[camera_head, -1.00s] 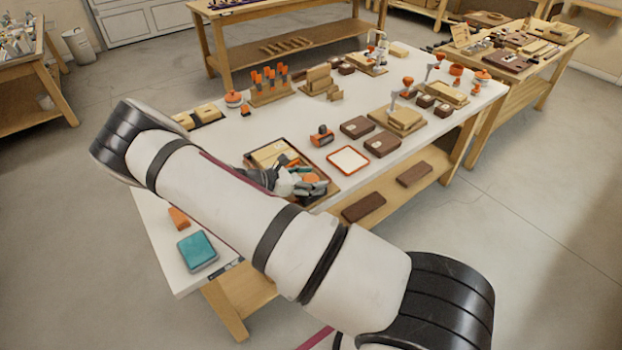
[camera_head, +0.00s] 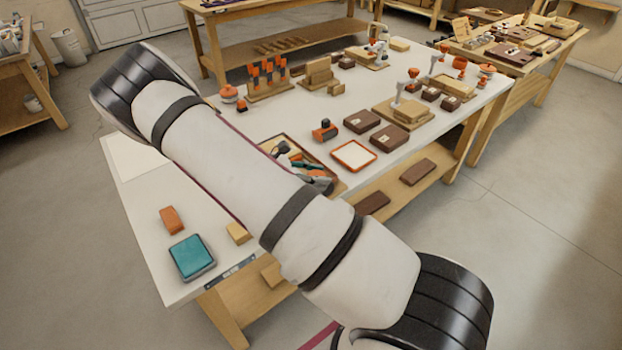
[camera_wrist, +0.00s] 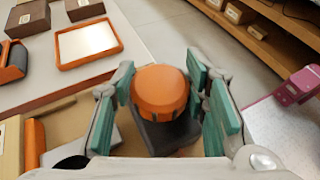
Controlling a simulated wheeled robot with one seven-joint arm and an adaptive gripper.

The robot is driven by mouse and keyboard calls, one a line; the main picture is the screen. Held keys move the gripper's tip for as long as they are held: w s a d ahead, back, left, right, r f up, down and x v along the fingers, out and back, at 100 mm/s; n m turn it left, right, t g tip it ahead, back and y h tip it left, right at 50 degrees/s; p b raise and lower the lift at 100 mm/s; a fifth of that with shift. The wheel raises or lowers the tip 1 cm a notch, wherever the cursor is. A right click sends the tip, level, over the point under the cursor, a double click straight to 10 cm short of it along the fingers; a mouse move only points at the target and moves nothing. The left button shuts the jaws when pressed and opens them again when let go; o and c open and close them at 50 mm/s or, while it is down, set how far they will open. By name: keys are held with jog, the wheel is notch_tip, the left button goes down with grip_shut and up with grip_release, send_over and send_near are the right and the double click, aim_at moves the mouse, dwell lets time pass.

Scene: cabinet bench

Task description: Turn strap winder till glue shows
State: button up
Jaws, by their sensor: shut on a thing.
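In the wrist view, a round orange ribbed knob (camera_wrist: 160,90), which looks like the strap winder, sits on a dark grey block (camera_wrist: 170,135). My gripper (camera_wrist: 163,85) has its teal-padded fingers on either side of the knob and is shut on it. In the head view my gripper (camera_head: 312,168) is over the wooden tray (camera_head: 335,169) at the bench's near side, largely behind my own arm. The knob cannot be picked out clearly there. I see no strap or glue; the work beneath is mostly hidden.
An orange-rimmed white tray (camera_head: 354,155), brown boxes (camera_head: 361,121) and an orange-black tool (camera_head: 325,131) stand just beyond. A teal pad (camera_head: 191,256), an orange block (camera_head: 171,220) and a yellow block (camera_head: 238,233) lie at the near left. The bench's near edge is close.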

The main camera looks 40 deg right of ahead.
jog(key=shift+w+f+m+g+y+b, duration=0.2)
jog(key=shift+m+g+y+b, duration=0.35)
jog(key=shift+b, duration=0.3)
jog(key=shift+s+r+m+g+b, duration=0.15)
jog(key=shift+m+g+b, duration=0.2)
jog(key=shift+m+b, duration=0.15)
jog(key=o, duration=1.2)
jog(key=shift+c, duration=0.2)
jog(key=shift+r, duration=0.1)
jog(key=v, duration=1.2)
